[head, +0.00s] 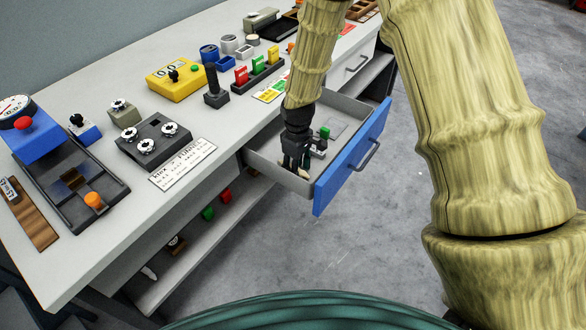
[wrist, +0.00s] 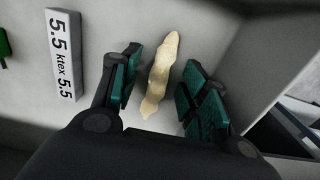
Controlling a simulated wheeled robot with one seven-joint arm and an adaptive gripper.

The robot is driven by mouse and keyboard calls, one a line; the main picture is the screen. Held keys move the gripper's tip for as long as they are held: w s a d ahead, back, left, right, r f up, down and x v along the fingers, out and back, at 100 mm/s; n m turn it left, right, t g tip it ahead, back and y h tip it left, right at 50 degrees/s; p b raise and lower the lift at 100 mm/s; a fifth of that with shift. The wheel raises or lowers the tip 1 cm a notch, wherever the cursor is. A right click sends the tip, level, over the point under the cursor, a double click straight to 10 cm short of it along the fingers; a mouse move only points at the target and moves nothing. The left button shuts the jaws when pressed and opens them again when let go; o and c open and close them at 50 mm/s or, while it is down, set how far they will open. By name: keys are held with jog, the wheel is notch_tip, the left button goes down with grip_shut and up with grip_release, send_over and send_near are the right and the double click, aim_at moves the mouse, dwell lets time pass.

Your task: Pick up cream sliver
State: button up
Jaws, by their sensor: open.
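The cream sliver (wrist: 162,75) is a pale, lumpy, elongated strand lying on the grey floor of a drawer. In the wrist view it lies between the two teal-padded fingers of my gripper (wrist: 160,92), with a gap visible on each side. My gripper is open. In the head view my gripper (head: 296,160) reaches down into the open blue-fronted drawer (head: 350,158). A small pale bit of the sliver (head: 304,173) shows beside the fingertips there; the rest is hidden.
A green piece (head: 325,132) is also in the drawer. Drawer walls stand close around my gripper. The bench top (head: 95,80) holds several devices.

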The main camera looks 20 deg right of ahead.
jog(key=c, duration=0.9)
jog(key=shift+c, duration=0.2)
